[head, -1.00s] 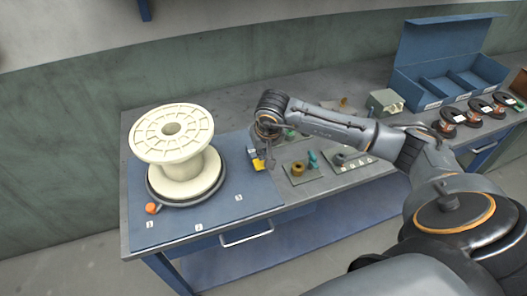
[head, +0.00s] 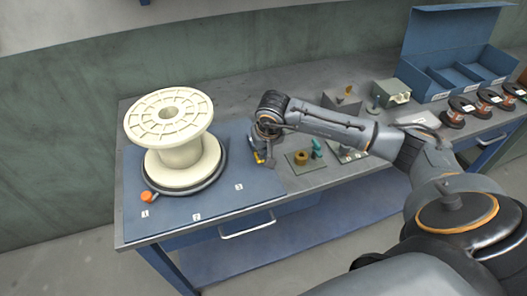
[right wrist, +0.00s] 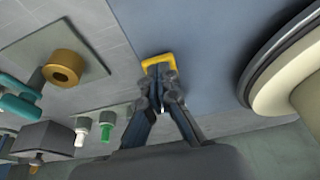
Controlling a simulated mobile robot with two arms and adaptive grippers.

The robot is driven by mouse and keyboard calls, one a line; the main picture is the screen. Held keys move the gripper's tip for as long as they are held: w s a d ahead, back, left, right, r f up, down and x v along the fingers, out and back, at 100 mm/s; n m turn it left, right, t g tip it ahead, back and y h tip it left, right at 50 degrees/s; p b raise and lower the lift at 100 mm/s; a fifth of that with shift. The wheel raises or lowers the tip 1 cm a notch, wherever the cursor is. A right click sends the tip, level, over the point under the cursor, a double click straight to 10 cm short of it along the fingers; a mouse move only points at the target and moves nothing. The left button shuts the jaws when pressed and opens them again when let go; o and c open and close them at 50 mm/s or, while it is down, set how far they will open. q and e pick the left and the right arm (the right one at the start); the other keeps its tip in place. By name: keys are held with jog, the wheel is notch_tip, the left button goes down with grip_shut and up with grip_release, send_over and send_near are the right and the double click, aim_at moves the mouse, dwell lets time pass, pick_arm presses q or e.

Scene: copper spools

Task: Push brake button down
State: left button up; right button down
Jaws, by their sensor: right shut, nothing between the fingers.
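An orange knob (head: 147,197), which looks like the brake button, sits at the front left of the large cream spool (head: 180,155) on the blue mat (head: 240,208). My right gripper (head: 262,160) is shut and empty over the mat's right edge, right of the spool and well apart from the knob. In the right wrist view the gripper (right wrist: 161,82) points at the mat (right wrist: 215,30), with a yellow piece (right wrist: 158,62) at its tips; I cannot tell if that is part of the gripper. The knob is out of the wrist view. My left gripper is not in view.
Right of the mat stand a brass ring (head: 301,158) on a plate and a teal part (head: 317,149). A blue bin (head: 452,75) and several copper spools (head: 460,108) stand at the right. The mat's front is clear, with number labels.

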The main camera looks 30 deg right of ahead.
jog(key=shift+r, duration=0.2)
jog(key=p+v, duration=0.1)
jog(key=v, duration=0.1)
jog(key=w+p+v, duration=0.1)
jog(key=p+v, duration=0.1)
jog(key=v, duration=0.1)
jog(key=shift+d+r, duration=0.1)
jog(key=shift+r, duration=0.15)
dwell(0.6)
